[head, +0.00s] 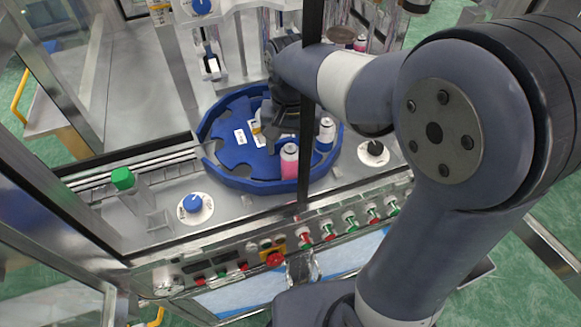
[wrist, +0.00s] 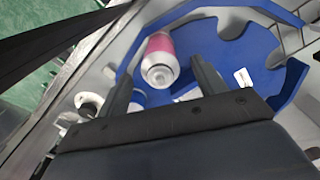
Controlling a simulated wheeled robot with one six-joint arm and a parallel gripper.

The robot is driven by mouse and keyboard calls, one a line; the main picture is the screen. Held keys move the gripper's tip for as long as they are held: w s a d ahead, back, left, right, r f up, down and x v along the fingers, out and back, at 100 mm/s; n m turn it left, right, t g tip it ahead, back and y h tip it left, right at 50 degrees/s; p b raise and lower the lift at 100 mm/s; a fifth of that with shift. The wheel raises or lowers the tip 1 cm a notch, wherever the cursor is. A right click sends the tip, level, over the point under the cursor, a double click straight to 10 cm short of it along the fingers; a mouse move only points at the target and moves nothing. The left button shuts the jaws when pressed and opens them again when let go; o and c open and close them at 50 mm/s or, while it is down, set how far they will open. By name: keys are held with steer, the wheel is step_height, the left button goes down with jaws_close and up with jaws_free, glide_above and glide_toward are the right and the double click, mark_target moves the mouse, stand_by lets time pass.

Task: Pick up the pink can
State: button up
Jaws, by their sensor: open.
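The pink can (head: 289,162), with a white top and a silver cap, stands upright at the front rim of the blue round turntable (head: 240,181). In the wrist view the pink can (wrist: 160,48) shows just beyond the fingertips, between the two fingers in the picture. My gripper (head: 275,132) is over the turntable, behind the can in the head view, and is partly covered by a dark frame post. In the wrist view my gripper (wrist: 163,80) has its fingers spread with nothing held between them.
A blue-and-white can (head: 325,134) stands right of the pink can; its blue part (wrist: 138,98) shows by the left finger in the wrist view. The dark post (head: 307,130) rises close by.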

step_height(320, 180, down, 5)
steer(key=shift+s+a+r+p, duration=0.1)
steer(key=shift+p, duration=0.25)
steer(key=shift+c, duration=0.6)
steer(key=c, duration=0.9)
steer(key=shift+r, duration=0.1)
steer(key=shift+c, duration=0.2)
step_height(320, 180, up, 10)
steer(key=shift+f+b, duration=0.1)
steer(key=shift+b, duration=0.3)
